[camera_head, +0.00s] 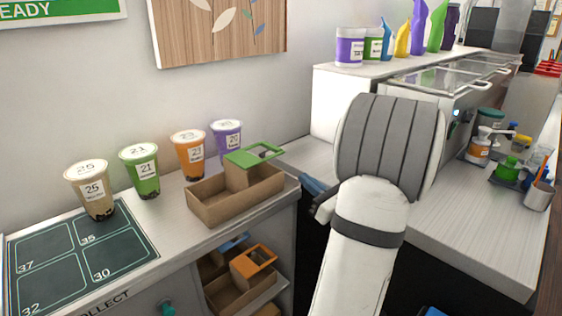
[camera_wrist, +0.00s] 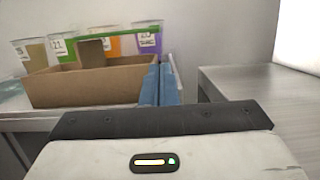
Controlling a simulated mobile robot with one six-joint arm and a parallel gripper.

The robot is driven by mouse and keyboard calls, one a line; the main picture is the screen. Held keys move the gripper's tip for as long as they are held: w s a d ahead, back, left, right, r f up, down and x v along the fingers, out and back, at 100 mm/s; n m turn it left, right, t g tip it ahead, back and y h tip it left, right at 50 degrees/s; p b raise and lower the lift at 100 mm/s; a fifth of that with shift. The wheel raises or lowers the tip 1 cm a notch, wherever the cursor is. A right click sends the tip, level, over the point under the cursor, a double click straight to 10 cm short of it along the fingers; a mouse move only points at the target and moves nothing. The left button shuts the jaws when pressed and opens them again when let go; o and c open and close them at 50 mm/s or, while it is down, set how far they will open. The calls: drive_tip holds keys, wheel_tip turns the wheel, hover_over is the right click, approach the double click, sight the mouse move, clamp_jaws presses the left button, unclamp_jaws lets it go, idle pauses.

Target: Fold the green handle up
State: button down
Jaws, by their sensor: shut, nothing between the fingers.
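The green handle (camera_head: 247,157) lies folded flat, roughly level, on top of the centre divider of a brown cardboard cup carrier (camera_head: 240,203). The carrier stands at the right end of the collect counter, and I see no cup in it. In the wrist view the handle (camera_wrist: 120,29) shows edge-on as a thin green strip above the carrier (camera_wrist: 85,87). My gripper (camera_head: 312,186) has blue fingers, shut and empty, just right of the carrier's right end. The fingers (camera_wrist: 160,84) overlap the carrier's right end in the wrist view; I cannot tell whether they touch it.
Several filled cups, one of them green (camera_head: 141,172), stand behind and left of the carrier. A dark numbered mat (camera_head: 80,255) lies at left. A shelf below holds a carrier with an orange handle (camera_head: 254,261). A gap separates this counter from the right worktop (camera_head: 465,235).

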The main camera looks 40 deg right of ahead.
drive_tip(key=x, duration=1)
drive_tip(key=shift+p, duration=0.35)
drive_tip(key=shift+s+d, duration=0.1)
